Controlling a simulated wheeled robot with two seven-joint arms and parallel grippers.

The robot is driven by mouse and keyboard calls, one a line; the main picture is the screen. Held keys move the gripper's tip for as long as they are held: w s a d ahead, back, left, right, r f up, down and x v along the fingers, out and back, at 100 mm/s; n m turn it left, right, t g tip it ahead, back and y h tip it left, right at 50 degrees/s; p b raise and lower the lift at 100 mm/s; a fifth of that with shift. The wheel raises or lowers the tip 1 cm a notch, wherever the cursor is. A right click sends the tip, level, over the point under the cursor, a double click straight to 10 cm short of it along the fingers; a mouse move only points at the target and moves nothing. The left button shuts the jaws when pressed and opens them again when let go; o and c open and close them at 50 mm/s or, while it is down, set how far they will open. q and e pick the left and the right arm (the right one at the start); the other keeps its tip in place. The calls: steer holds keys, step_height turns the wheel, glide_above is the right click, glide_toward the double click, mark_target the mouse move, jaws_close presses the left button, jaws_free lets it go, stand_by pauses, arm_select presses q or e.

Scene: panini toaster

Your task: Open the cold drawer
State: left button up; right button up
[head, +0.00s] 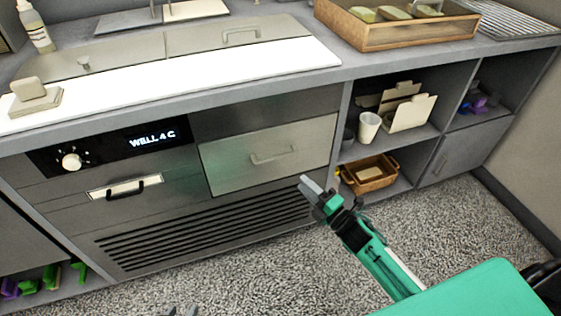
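A wide grey drawer front (235,165) with a bar handle (273,157) sits under the counter, right of a display reading "WELL 4 C" (152,138). I take this as the cold drawer; it looks closed, with no interior showing. My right gripper (312,188) is in front of the cabinet, below and right of that handle and apart from it. It holds nothing I can see; its finger gap is unclear. Only the fingertips of my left gripper (182,311) show at the bottom edge, apart and with nothing seen between them.
A smaller drawer with a dark handle (124,191) is under the control knob (72,161). A vent grille (200,235) lies below. Open shelves at right hold a white cup (369,127) and a basket (369,175). A wooden tray (397,33) stands on the counter. Carpet in front is clear.

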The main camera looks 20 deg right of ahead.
step_height(320, 180, up, 2)
glide_above(280, 161)
steer(key=s+a, duration=0.2)
steer(key=s, duration=0.3)
steer(key=shift+d+b, duration=0.2)
steer(key=shift+b, duration=0.1)
jaws_close()
